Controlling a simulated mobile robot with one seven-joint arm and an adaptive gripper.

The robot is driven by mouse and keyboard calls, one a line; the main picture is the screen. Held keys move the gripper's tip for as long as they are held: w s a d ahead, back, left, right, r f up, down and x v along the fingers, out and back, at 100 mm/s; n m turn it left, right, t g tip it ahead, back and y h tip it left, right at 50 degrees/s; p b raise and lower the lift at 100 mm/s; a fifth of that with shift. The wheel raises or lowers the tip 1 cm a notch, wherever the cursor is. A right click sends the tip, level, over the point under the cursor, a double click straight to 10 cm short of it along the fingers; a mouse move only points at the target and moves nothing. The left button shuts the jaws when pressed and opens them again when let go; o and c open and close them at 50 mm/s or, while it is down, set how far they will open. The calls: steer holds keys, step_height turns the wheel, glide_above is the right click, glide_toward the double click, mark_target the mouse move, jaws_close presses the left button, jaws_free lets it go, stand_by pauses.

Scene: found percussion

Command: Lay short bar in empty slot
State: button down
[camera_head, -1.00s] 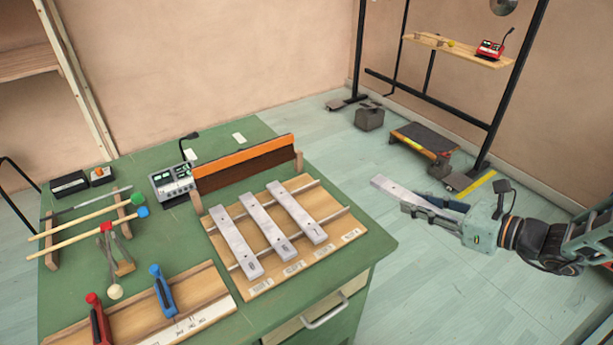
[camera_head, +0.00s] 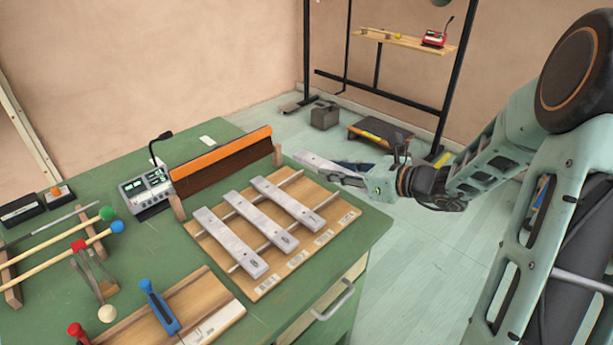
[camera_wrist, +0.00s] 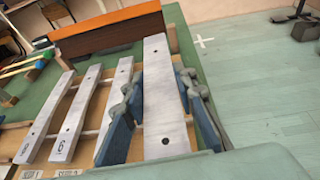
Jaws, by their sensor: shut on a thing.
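My gripper (camera_head: 350,176) is shut on a pale grey metal bar (camera_head: 318,162) with a hole near its end. In the wrist view the held bar (camera_wrist: 157,75) points away between the blue finger pads. In the head view it is right of the wooden board (camera_head: 262,288), near the table's far right edge, and looks raised. The board carries three similar bars (camera_head: 231,243) across two rails. The empty slot (camera_head: 322,190) is at the board's right end, with bare rails.
An orange-topped barrier (camera_head: 222,160) stands behind the board, with a grey mixer (camera_head: 146,190) left of it. Open floor (camera_head: 425,250) lies right of the table.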

mark_target(309, 159)
steer(key=shift+m+t, duration=0.4)
steer(key=b+x, duration=0.1)
steer(key=x, duration=0.1)
steer(key=b+x, duration=0.1)
steer(key=x, duration=0.1)
steer(key=a+r+b+x, duration=0.1)
steer(key=x, duration=0.1)
steer(key=shift+a+f, duration=0.15)
steer(key=shift+a, duration=0.1)
steer(key=shift+w+a, duration=0.1)
steer(key=shift+a, duration=0.2)
step_height(309, 159, down, 6)
steer(key=b, duration=0.5)
steer(key=shift+b, duration=0.4)
steer(key=shift+f+b, duration=0.35)
steer(key=c, duration=1.5)
jaws_free()
